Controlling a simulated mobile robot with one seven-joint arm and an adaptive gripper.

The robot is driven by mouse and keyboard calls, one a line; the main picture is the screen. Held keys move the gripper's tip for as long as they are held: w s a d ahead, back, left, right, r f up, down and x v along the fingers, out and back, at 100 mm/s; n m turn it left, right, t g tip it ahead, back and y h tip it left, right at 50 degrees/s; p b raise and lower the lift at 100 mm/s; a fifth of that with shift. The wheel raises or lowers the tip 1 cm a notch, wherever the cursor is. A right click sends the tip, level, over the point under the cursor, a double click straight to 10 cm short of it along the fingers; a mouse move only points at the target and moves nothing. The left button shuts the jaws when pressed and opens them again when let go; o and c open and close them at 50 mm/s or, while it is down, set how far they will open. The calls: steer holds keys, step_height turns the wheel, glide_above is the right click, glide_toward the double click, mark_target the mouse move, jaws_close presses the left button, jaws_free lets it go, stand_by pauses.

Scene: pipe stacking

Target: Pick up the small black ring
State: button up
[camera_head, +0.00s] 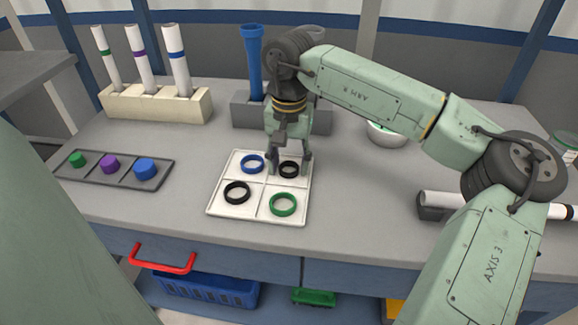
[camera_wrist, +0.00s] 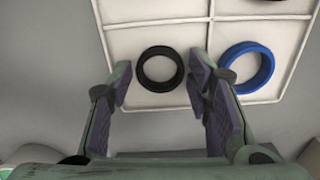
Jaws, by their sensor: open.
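The small black ring (camera_head: 289,162) lies flat in the back right compartment of the white tray (camera_head: 222,206). In the wrist view the small black ring (camera_wrist: 142,71) shows between and just beyond the fingertips. My gripper (camera_head: 288,168) is above that compartment, pointing down, with its fingers spread on either side of the ring. In the wrist view my gripper (camera_wrist: 160,85) is open with nothing between its pads. I cannot tell how high the fingertips are above the tray.
The tray also holds a blue ring (camera_head: 252,155), a larger black ring (camera_head: 237,185) and a green ring (camera_head: 282,215). A grey block with a blue pipe (camera_head: 254,62) stands behind my gripper. A bowl (camera_head: 384,138) is to the right. A dark tray (camera_head: 113,183) with colored caps lies left.

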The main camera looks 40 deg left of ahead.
steer(key=c, duration=0.6)
steer(key=shift+o, duration=0.2)
steer(key=shift+r, duration=0.15)
